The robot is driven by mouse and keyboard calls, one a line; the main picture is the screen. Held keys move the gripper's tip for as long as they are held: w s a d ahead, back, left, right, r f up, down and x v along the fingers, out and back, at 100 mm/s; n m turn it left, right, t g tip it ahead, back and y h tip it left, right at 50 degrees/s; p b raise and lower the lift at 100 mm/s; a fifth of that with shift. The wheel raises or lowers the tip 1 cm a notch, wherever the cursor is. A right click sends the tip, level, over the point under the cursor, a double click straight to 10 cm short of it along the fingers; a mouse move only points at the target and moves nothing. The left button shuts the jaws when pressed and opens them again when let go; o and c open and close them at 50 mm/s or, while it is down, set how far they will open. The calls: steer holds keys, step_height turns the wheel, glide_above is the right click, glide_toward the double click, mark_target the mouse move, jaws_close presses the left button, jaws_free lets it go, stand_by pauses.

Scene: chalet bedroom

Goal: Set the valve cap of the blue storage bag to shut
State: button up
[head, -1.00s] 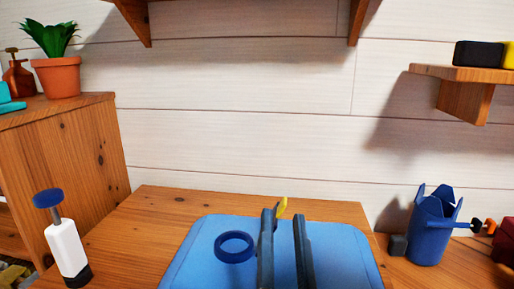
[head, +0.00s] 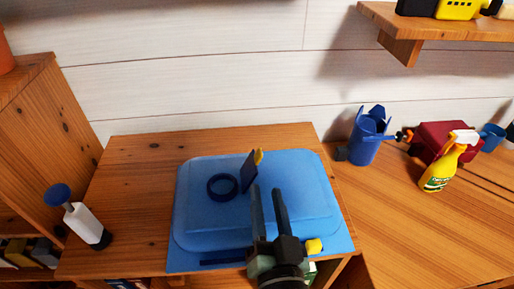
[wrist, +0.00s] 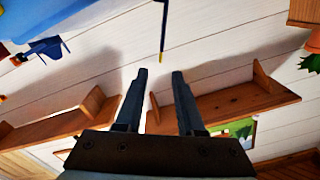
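The blue storage bag (head: 300,215) lies flat on a wooden surface. A dark blue valve ring (head: 222,187) sits on its top. Just right of the ring the dark valve cap (head: 249,174) stands up, open, with a yellow tab (head: 259,157) at its top. My gripper (head: 266,189) is over the bag, just right of the cap, with its fingers apart and nothing between them. In the wrist view the gripper (wrist: 161,74) is also open and empty; the cap shows edge-on as a thin dark strip (wrist: 163,28) beyond the fingertips.
To the right are a blue can (head: 364,140), a dark red case (head: 434,140) and a yellow spray bottle (head: 439,170). A wooden shelf (head: 440,35) hangs at upper right. Bare wood lies left of the bag.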

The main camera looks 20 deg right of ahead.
mark_target(260, 161)
steer(key=p+x, duration=0.1)
steer(key=x, duration=0.9)
steer(key=shift+w+d, duration=0.1)
steer(key=shift+w, duration=0.25)
jaws_close()
stand_by(1.0)
